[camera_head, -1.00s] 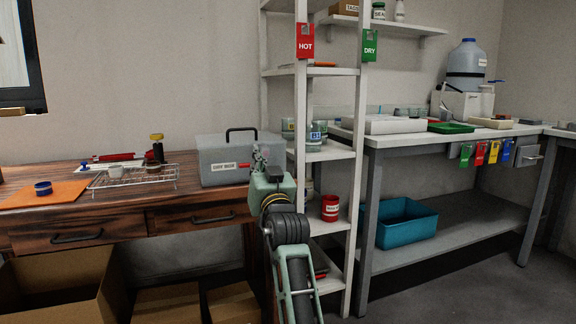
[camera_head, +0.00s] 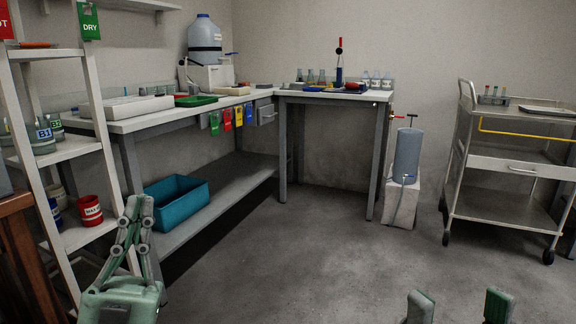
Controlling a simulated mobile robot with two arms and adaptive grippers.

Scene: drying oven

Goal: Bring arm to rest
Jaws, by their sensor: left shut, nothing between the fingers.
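My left gripper (camera_head: 139,207) is at the lower left, in front of the white shelf and the low end of the workbench. Its fingers point up and are closed together, with nothing between them. My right gripper (camera_head: 458,306) shows only as two green fingertips at the bottom edge. They stand well apart over the floor, with nothing visible between them; the rest is out of view.
A white shelf (camera_head: 88,154) with beakers and a red can (camera_head: 90,211) stands at left. A teal bin (camera_head: 178,222) sits on the lower shelf of the workbench (camera_head: 160,118). A gas cylinder (camera_head: 407,155) and a cart (camera_head: 500,205) stand at right. The middle floor is clear.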

